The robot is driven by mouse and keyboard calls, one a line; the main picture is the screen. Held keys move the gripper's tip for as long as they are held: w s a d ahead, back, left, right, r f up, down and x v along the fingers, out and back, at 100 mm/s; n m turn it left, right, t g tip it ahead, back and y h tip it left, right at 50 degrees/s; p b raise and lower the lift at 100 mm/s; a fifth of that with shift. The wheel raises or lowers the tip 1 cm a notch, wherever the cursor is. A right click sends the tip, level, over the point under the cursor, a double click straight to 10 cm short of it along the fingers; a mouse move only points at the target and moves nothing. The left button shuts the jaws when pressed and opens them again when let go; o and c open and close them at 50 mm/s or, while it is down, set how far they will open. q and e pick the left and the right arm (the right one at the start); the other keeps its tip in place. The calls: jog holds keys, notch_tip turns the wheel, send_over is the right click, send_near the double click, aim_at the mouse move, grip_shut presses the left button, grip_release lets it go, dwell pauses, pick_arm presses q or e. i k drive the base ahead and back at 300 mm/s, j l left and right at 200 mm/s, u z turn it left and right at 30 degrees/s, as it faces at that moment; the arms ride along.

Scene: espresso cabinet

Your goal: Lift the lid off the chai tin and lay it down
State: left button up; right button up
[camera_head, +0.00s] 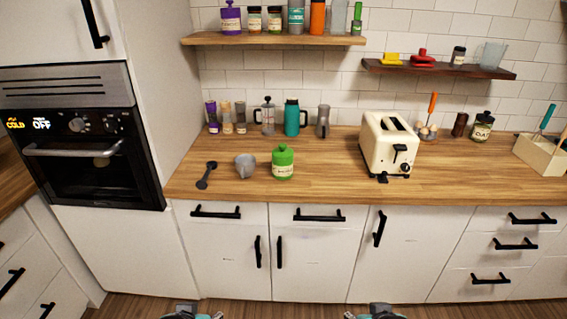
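A green tin (283,165) with a pale label stands upright on the wooden counter, left of the toaster. Its green lid (283,149) with a small knob is on top. The label is too small to read, so I cannot be sure it is the chai tin. A purple lidded tin (231,20) stands on the upper shelf. My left gripper (192,312) and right gripper (375,312) show only in part at the bottom edge, low in front of the cabinets and far from the tins. Whether they are open or shut is hidden.
A grey cup (245,166) and a black scoop (207,175) lie left of the green tin. A cream toaster (389,145) is to its right. A French press (267,117) and teal jug (292,118) stand behind. The counter (330,180) between green tin and toaster is clear.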

aim_at(282, 152)
jog(key=i+l, duration=0.25)
jog(key=i, duration=0.2)
jog(key=i+l, duration=0.2)
jog(key=i, duration=0.3)
